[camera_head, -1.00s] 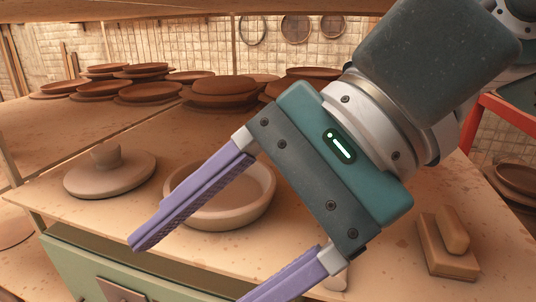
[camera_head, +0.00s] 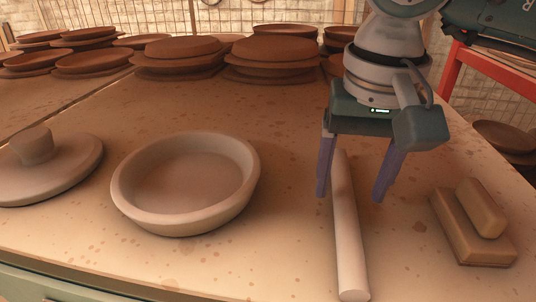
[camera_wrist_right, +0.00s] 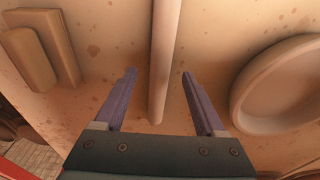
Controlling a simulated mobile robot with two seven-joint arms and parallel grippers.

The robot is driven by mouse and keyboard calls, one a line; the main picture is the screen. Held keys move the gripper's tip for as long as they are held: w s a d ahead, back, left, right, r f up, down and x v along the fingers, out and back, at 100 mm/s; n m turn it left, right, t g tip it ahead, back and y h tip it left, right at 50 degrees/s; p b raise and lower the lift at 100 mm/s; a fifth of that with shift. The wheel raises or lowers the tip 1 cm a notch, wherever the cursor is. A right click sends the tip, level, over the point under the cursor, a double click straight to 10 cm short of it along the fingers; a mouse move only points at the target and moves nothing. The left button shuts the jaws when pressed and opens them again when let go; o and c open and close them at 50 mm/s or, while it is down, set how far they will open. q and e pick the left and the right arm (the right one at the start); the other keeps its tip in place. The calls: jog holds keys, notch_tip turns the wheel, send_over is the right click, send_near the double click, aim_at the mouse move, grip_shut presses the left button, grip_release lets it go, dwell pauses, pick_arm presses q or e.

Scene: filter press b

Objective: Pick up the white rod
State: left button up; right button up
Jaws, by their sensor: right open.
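The white rod (camera_head: 347,232) lies on the table in the head view, to the right of the round dish, running from near the front edge back to my right gripper. My right gripper (camera_head: 350,192) is open, pointing down, with one purple finger on each side of the rod's far part. In the right wrist view the rod (camera_wrist_right: 161,62) passes between the two fingertips of the open gripper (camera_wrist_right: 158,72), with a gap on both sides. I cannot tell how high the fingertips are above the table. My left gripper is not in view.
A round clay dish (camera_head: 190,222) stands left of the rod, and a knobbed lid (camera_head: 62,172) is at far left. A block with a rounded handle (camera_head: 468,230) lies to the right. Stacked brown plates (camera_head: 180,68) stand at the back.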

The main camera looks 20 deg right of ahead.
aim_at(347, 199)
notch_tip(347, 199, down, 3)
jog(key=shift+w+f+b, duration=0.1)
jog(key=shift+w+b, duration=0.05)
jog(key=shift+b, duration=0.45)
jog(key=shift+c, duration=0.2)
grip_shut()
